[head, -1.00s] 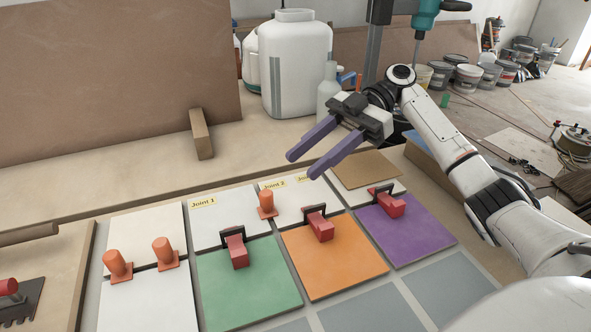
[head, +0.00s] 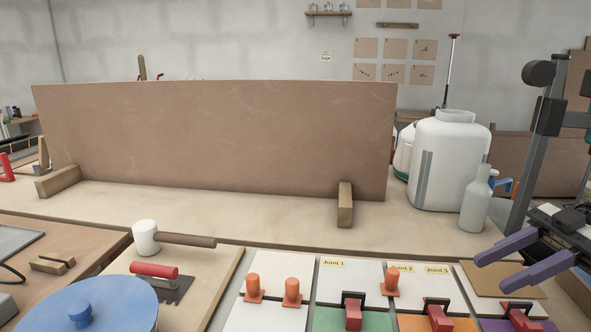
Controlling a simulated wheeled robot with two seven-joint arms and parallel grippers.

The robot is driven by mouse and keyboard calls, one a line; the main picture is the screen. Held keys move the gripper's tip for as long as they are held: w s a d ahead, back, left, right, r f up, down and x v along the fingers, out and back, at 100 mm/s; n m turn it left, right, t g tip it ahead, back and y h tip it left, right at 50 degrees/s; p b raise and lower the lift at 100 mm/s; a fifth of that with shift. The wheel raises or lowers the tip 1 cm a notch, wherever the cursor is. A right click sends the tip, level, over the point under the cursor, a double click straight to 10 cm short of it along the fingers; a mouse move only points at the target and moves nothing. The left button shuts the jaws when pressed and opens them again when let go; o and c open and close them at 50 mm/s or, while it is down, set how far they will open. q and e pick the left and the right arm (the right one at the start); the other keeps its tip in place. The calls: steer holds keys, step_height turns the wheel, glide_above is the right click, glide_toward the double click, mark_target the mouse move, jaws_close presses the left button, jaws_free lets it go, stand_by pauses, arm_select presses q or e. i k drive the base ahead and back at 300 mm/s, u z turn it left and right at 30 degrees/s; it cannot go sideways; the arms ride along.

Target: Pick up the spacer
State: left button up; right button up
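Three orange knobbed pieces with flat square feet show in the head view. Two (head: 254,289) (head: 292,293) stand upright on the white tiles at left, and one (head: 390,282) stands by the gap between the tiles labelled Joint 1 and Joint 2. I cannot tell for sure which piece is the spacer. Red-handled pieces with black brackets (head: 352,314) (head: 438,318) sit on the coloured tiles at the lower edge. My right gripper (head: 491,273) is open and empty above the tan board at the right, apart from these pieces. My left gripper is out of view.
A tall brown board (head: 215,140) stands at the back, held by wooden blocks (head: 345,205). A white jug (head: 450,165) and grey bottle (head: 476,205) stand behind my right gripper. A mallet (head: 147,237), a trowel (head: 155,272) and a blue lid (head: 110,310) lie at left.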

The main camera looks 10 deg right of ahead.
mark_target(293, 298)
steer(key=k, duration=1.7)
